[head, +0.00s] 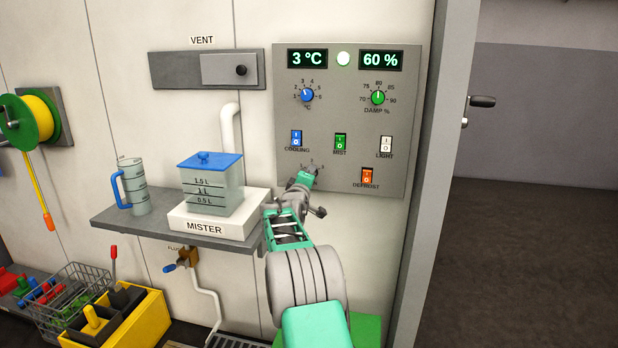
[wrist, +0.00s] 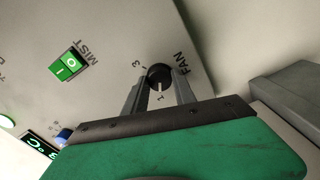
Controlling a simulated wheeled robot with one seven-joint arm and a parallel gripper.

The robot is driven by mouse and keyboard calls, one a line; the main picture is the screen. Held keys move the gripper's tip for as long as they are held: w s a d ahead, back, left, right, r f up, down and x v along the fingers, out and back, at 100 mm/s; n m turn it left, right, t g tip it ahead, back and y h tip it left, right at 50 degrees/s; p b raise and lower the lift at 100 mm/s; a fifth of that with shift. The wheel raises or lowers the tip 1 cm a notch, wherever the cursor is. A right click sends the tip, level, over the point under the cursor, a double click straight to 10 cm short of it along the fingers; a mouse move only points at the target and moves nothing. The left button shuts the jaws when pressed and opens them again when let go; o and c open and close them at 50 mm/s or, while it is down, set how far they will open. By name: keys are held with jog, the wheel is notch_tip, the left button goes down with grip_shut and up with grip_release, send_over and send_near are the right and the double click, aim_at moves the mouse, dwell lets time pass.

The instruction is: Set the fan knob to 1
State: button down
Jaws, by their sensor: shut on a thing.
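The fan knob (wrist: 159,71) is a small black dial on the grey control panel (head: 345,225). It sits between my gripper's (wrist: 160,84) two grey fingers, which are shut on it from both sides. In the wrist view the FAN label is to its right, and the digits 3 and 1 show near it. A white mark on the knob appears to lie toward the 1; its exact angle is hard to tell. In the head view my gripper (head: 311,174) is at the lower left of the panel and covers most of the knob.
The cooling switch (head: 296,138), mist switch (head: 340,142), light switch (head: 386,144) and defrost switch (head: 367,177) are close by. Above are the temperature knob (head: 306,95) and damp knob (head: 378,97). A shelf (head: 125,220) with a mister tank (head: 211,185) stands left of my arm.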

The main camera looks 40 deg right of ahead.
jog(key=c, duration=1)
grip_release()
jog(key=v, duration=0.7)
jog(key=shift+s+a, duration=0.25)
jog(key=shift+a, duration=0.1)
